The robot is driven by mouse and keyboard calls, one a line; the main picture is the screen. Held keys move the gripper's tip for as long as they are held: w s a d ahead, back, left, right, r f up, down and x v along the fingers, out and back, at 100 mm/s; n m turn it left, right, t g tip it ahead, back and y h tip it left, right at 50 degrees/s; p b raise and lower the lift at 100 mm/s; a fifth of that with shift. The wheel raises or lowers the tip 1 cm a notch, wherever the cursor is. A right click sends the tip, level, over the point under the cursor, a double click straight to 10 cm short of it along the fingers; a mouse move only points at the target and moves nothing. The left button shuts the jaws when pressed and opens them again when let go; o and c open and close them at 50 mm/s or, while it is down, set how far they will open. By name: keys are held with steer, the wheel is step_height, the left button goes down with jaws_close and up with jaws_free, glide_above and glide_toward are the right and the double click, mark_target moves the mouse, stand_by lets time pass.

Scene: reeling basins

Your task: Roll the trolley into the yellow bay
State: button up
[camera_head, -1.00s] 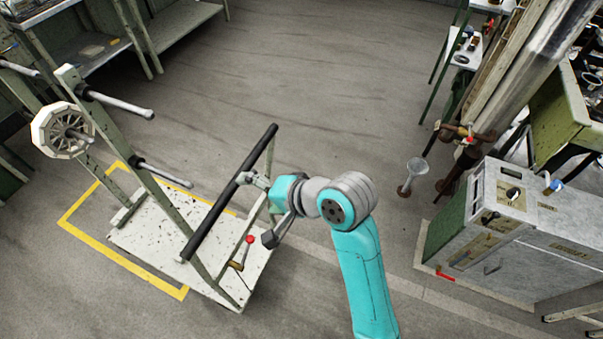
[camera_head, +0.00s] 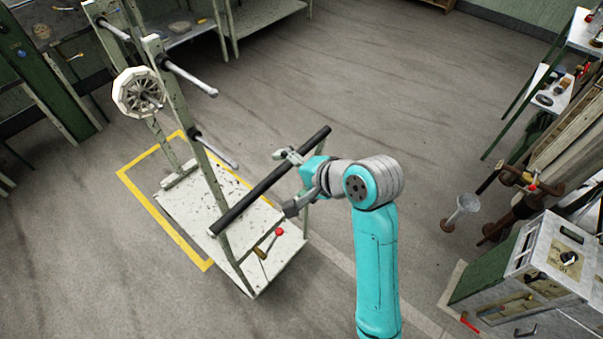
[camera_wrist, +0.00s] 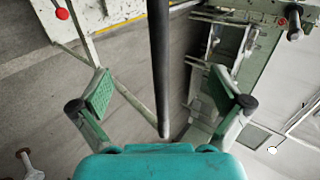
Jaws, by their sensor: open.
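The trolley has a white speckled deck (camera_head: 185,205), green uprights with metal pegs, a pale reel (camera_head: 139,92) and a black push bar (camera_head: 250,191). The yellow bay (camera_head: 155,216) is a painted floor outline. The deck lies partly over the bay, and its near right part sticks out past the outline. My gripper (camera_head: 286,181) is at the push bar, on its right side. In the wrist view my gripper (camera_wrist: 162,90) is open, and the black bar (camera_wrist: 159,60) runs between its spread fingers without being clamped. The trolley's wheels are hidden.
A red-knobbed lever (camera_head: 268,243) stands at the deck's near right side. Green benches (camera_head: 262,14) stand behind the trolley. A grey-green cabinet (camera_head: 535,270) and a funnel-shaped stand (camera_head: 461,210) are at right. The middle floor is clear.

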mark_target(280, 175)
steer(key=shift+x, duration=3.05)
jaws_close()
steer(key=shift+s, duration=0.1)
